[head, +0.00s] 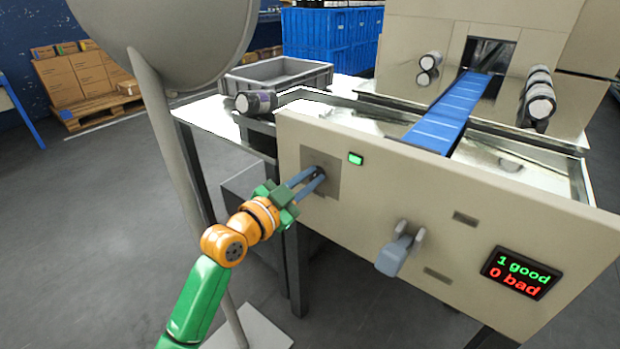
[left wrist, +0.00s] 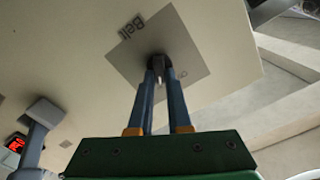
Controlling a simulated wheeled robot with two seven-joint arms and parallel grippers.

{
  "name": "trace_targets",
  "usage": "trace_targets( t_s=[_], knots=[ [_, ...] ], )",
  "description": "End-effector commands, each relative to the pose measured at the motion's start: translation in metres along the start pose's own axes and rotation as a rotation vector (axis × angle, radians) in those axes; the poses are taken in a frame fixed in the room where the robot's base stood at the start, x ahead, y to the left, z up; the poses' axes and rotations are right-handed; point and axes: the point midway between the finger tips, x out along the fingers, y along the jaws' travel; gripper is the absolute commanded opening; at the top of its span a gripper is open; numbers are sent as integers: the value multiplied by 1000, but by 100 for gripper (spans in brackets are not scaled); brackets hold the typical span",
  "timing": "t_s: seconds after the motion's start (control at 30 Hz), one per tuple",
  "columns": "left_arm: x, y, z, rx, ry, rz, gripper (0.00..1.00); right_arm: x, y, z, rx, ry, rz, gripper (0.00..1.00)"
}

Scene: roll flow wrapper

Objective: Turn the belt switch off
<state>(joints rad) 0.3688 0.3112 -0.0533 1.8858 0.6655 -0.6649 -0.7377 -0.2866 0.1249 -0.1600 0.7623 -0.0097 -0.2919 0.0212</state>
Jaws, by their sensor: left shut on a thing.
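The belt switch is a small dark knob (left wrist: 159,66) on a square grey plate (head: 314,159) at the left end of the beige front panel. In the left wrist view the plate (left wrist: 190,52) reads "Belt", with a smaller mark beside the knob that I cannot read surely. My left gripper (head: 319,175) reaches in from the left, its blue fingers shut on the knob; it also shows in the left wrist view (left wrist: 159,70). The fingertips hide much of the knob, so its setting is unclear. A green lamp (head: 356,159) beside the plate is lit. My right gripper is out of view.
A grey lever (head: 396,254) sticks out of the panel, right of the switch. A display (head: 521,273) reads "1 good, 0 bad". Behind the panel are a blue belt (head: 445,112), wrapped rolls (head: 540,102) and a grey crate (head: 277,74). Free floor lies at left.

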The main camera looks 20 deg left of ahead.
Motion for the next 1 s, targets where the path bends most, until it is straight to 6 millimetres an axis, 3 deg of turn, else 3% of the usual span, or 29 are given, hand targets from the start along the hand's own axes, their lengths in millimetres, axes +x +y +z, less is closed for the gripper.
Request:
trace_targets(
  t_s=[0.37,1.0],
  knots=[
    [0,-3,-2,-160,-4,3,0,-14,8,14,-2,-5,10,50],
    [0,-6,1,-745,-4,1,0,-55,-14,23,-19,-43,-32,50]
  ],
)
